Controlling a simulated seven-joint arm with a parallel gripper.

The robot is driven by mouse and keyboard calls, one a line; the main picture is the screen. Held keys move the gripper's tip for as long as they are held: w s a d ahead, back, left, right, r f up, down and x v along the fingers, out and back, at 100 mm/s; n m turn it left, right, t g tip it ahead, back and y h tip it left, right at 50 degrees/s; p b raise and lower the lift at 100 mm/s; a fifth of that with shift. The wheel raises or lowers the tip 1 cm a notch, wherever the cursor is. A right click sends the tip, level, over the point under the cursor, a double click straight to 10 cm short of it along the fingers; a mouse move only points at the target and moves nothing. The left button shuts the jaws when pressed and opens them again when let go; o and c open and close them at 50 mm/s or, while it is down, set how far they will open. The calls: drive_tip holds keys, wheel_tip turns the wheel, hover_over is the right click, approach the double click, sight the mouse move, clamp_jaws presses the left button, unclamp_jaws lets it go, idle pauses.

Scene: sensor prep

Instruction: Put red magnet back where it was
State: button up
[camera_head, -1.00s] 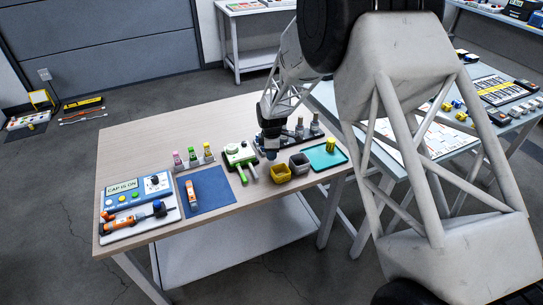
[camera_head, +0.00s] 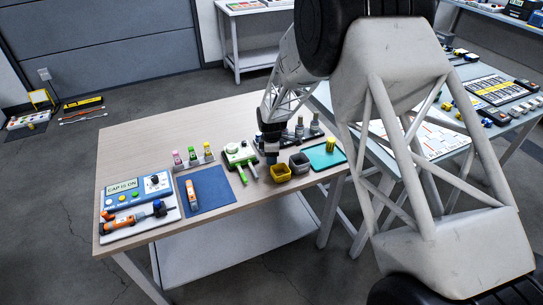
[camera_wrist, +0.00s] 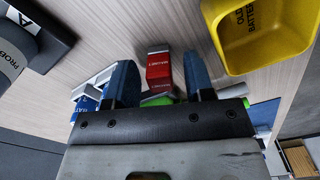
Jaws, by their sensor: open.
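The red magnet (camera_wrist: 158,68) is a small red block with white lettering and a grey end, seen in the wrist view on the wooden table. My gripper (camera_wrist: 160,82) is open, with one blue-grey finger on either side of the red magnet. Whether the fingers touch it I cannot tell. A green piece (camera_wrist: 158,98) shows just below the magnet, mostly hidden by the gripper body. In the head view my gripper (camera_head: 270,158) is low over the table, between the green device and the yellow bin; the magnet cannot be made out there.
The yellow bin (camera_wrist: 262,62) labelled for old batteries is close on the right in the wrist view. A dark stand with a grey probe cylinder (camera_wrist: 10,62) is at left. The table's back left is clear.

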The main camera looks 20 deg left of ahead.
wheel_tip(320, 180, up, 12)
drive_tip(key=shift+r, duration=0.15)
idle(0.7)
idle(0.9)
